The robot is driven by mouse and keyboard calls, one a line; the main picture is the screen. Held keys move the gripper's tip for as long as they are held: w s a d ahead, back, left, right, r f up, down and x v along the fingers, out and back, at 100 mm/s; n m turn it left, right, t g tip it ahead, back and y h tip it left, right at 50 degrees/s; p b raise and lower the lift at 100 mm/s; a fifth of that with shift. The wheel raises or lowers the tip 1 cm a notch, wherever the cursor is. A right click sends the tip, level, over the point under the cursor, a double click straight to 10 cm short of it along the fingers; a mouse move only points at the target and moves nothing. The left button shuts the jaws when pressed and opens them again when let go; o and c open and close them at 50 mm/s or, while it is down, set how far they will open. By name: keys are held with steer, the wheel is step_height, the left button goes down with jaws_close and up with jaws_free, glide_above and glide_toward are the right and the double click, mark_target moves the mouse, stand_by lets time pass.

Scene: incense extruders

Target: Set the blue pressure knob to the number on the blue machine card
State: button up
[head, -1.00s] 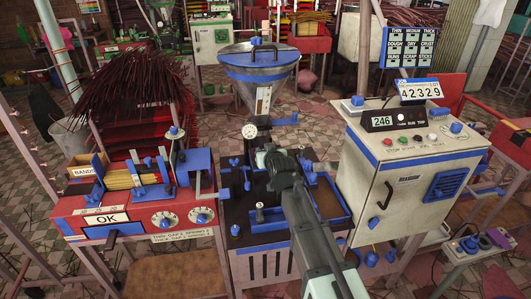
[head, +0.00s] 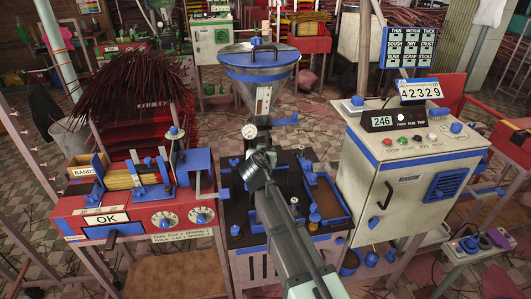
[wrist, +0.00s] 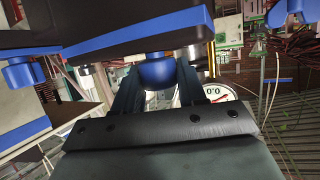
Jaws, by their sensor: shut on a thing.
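My gripper (head: 257,157) is at the back of the dark blue-trimmed press table (head: 234,245), just below the gauge. In the wrist view my gripper (wrist: 157,85) is shut on a round blue knob (wrist: 157,72) under a dark, blue-edged part. In the head view my gripper hides this knob. The white dial gauge (head: 249,131) stands beside the gripper; in the wrist view the gauge (wrist: 219,93) is partly covered and shows "0.0". A blue-edged card (head: 418,91) on the pale cabinet reads "42329"; I cannot tell if it is the machine card.
A blue-rimmed hopper (head: 258,62) stands behind the gripper. The pale cabinet (head: 400,190) with buttons and a "246" display (head: 382,121) is at right. A red bench (head: 135,215) with an "OK" sign is at left. Blue-edged trays crowd the press table.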

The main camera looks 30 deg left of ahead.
steer(key=shift+m+h, duration=0.5)
steer(key=shift+h, duration=0.1)
steer(key=o, duration=1)
steer(key=shift+c, duration=0.2)
steer(key=v, duration=1.4)
steer(key=shift+f, duration=0.25)
